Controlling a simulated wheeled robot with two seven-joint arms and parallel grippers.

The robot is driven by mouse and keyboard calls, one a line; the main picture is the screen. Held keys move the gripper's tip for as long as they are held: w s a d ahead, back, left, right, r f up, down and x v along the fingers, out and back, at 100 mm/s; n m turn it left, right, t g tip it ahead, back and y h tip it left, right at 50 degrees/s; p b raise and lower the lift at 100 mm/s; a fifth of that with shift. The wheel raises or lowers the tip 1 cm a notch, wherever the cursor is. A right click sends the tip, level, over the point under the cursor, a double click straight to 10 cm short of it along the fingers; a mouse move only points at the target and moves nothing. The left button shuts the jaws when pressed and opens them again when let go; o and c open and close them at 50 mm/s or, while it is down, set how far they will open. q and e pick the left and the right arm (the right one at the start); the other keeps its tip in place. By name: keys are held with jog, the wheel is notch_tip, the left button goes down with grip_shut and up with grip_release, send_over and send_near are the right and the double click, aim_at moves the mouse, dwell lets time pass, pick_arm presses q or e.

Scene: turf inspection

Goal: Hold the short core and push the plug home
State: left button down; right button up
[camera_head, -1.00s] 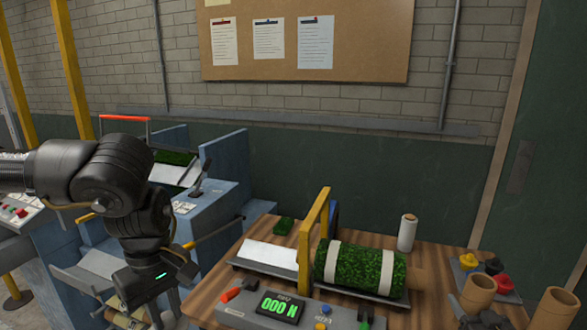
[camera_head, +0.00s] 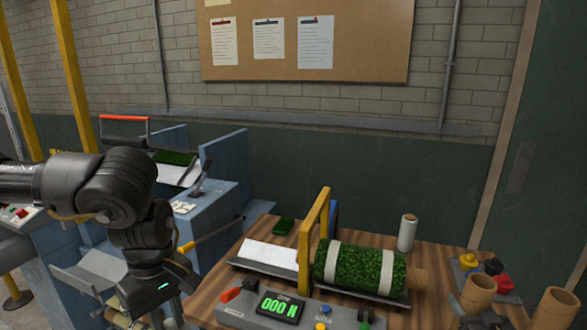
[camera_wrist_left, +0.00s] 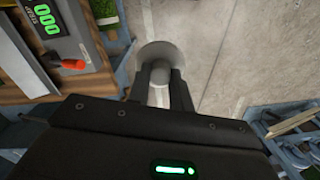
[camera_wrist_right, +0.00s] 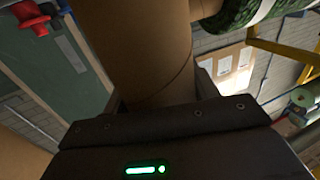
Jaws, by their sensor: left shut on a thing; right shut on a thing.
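My left gripper (camera_wrist_left: 160,85) is shut on a pale grey plug (camera_wrist_left: 157,53) with a round, disc-like head. In the head view my left arm comes in from the left, and its gripper body (camera_head: 152,287) hangs left of the table, fingertips not clear. My right gripper (camera_wrist_right: 160,95) is shut around a wide brown cardboard core (camera_wrist_right: 140,40), which fills the middle of the right wrist view.
The wooden table (camera_head: 428,270) carries a turf roll (camera_head: 355,268) with white bands and a force display (camera_head: 280,307) reading 000 N. A blue machine (camera_head: 222,205) stands behind my left arm.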

pick_arm(q)
jog(key=shift+f, duration=1.2)
dwell(1.1)
pick_arm(e)
jog(key=o, duration=1.2)
jog(key=shift+s, duration=0.1)
jog(key=s, duration=1.1)
jog(key=shift+s+a, duration=0.2)
jog(key=shift+s, duration=0.15)
